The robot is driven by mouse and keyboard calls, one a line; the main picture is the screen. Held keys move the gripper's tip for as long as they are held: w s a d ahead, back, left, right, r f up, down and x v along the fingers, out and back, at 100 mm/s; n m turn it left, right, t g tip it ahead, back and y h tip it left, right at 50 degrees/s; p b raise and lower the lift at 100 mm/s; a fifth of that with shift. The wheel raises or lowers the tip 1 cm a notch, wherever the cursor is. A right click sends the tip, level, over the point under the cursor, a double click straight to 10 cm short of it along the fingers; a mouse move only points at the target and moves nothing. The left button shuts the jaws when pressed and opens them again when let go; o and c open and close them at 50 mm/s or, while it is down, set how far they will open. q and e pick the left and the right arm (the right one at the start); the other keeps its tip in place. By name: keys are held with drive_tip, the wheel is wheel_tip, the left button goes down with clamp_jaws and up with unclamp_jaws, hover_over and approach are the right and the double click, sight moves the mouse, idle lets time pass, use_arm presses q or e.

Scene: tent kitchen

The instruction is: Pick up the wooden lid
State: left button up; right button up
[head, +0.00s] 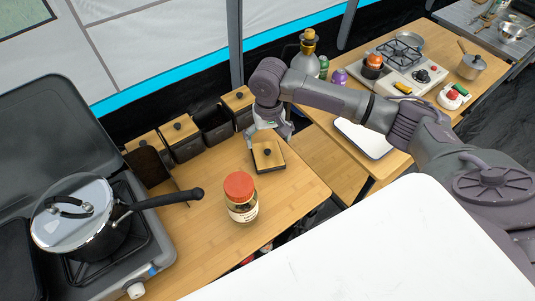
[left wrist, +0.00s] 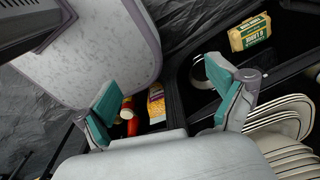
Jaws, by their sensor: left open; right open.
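A wooden lid (head: 268,160) with a dark edge and a black knob lies on the wooden counter (head: 210,235). My right gripper (head: 270,132) is open and empty just behind and above the lid, near its far edge; whether it touches the lid is unclear. My left gripper (left wrist: 163,82) shows in the left wrist view, its teal-tipped fingers apart with nothing between them. It is not visible in the head view.
An uncovered black box (head: 217,133) stands among lidded boxes (head: 180,130) along the back. A red-topped jar (head: 241,210) stands in front of the lid. A pot (head: 85,225) sits on the stove at left. Stacked plates (left wrist: 285,135) show in the left wrist view.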

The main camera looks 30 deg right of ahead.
sight(268, 151)
drive_tip(key=shift+f, duration=0.5)
drive_tip(key=shift+w+f, duration=0.15)
drive_tip(key=shift+f, duration=0.1)
drive_tip(key=shift+s+a+f+p, duration=0.1)
drive_tip(key=shift+s+f+p, duration=0.1)
drive_tip(key=shift+f+p, duration=0.55)
wheel_tip(268, 151, down, 3)
drive_tip(key=shift+r, duration=0.1)
drive_tip(key=shift+f, duration=0.35)
drive_tip(key=shift+c, duration=0.2)
use_arm(q)
drive_tip(key=shift+w+d+r, duration=0.1)
drive_tip(key=shift+w+r, duration=0.85)
use_arm(e)
drive_tip(key=c, duration=0.8)
